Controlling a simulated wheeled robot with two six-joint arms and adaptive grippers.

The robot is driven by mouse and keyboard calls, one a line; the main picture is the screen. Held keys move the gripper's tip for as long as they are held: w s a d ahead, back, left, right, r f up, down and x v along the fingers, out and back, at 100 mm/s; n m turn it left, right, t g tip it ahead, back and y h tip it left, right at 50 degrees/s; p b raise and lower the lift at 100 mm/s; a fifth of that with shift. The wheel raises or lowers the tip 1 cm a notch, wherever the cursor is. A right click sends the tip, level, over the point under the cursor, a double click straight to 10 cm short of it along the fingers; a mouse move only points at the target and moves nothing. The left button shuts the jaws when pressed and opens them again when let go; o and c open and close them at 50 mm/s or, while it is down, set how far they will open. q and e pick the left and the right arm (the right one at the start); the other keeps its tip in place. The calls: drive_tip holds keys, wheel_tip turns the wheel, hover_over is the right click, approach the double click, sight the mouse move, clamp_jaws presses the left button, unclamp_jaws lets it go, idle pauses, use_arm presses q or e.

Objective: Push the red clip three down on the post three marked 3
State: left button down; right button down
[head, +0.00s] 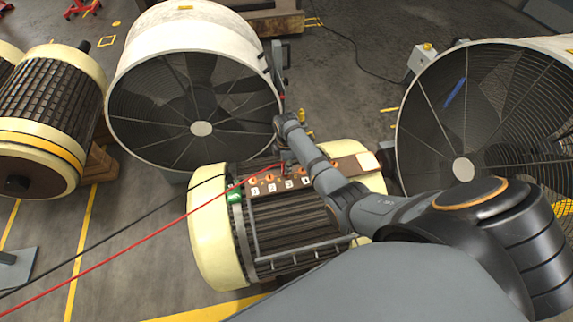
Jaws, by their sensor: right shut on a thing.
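A rotor (300,225) with cream ends lies on its side in the middle. A brown terminal board (330,172) with a row of orange-topped posts and white number tags (288,184) runs along its upper side. My right gripper (284,160) points down over this row and is shut on the red clip (282,168), at the end of the red cable (150,235). The clip is small and mostly hidden by the gripper. It is at or just above the post by the third tag; I cannot tell how far down it sits. My left gripper is not in view.
A black cable (130,222) runs to the board's left end, near a green block (234,195). Large fans stand behind (200,128) and at the right (462,168). Another rotor (52,90) lies at the left. Floor at the lower left is mostly clear.

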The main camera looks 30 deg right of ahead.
drive_tip(key=shift+f, duration=0.15)
drive_tip(key=c, duration=1)
unclamp_jaws()
drive_tip(key=shift+c, duration=0.2)
wheel_tip(320, 180, up, 12)
drive_tip(key=shift+r, duration=0.1)
